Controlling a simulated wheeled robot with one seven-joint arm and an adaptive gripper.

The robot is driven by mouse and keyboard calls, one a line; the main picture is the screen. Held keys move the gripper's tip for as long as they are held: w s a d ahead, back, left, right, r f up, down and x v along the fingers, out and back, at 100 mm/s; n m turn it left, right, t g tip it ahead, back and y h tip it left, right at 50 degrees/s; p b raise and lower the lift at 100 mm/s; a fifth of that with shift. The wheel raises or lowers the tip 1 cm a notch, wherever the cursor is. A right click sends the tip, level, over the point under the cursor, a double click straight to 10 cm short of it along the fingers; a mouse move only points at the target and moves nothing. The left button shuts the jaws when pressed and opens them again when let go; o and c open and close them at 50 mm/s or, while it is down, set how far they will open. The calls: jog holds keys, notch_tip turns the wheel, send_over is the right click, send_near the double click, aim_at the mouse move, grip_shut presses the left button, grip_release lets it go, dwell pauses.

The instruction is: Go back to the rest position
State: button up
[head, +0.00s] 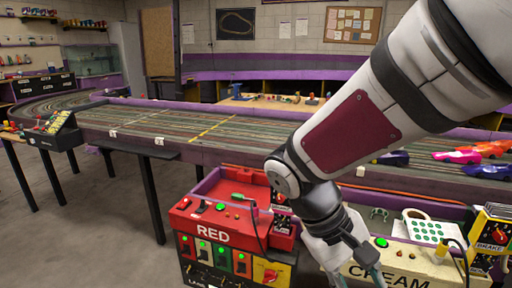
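My arm comes in from the upper right and bends down in the middle right of the head view. My gripper (358,268) is at the bottom edge, low in front of the cream station (402,257). Its fingers run toward the bottom of the picture and their tips are mostly cut off, so I cannot tell whether it is open or shut or holds anything. The red station (214,234), with green buttons and black switches, stands just left of my gripper. Part of both stations is hidden behind my arm.
The long slot track (190,127) on black legs runs across behind the stations. Several toy cars (457,156) stand on it at the right. A yellow box marked BRAKE (490,238) is at the right edge. The grey floor (100,235) at the left is clear.

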jog(key=s+d+r+m+t+y, duration=0.1)
jog(key=s+r+m+y, duration=0.15)
jog(key=s, duration=0.55)
jog(key=s+r+m+t+y, duration=0.2)
jog(key=s+r+y, duration=0.15)
jog(key=s, duration=0.55)
notch_tip(320, 180, up, 26)
jog(key=t+p, duration=0.3)
jog(key=p, duration=2.2)
jog(key=shift+w+d+r, duration=0.15)
jog(key=shift+w+d, duration=0.2)
jog(key=shift+d, duration=0.1)
jog(key=shift+n, duration=0.25)
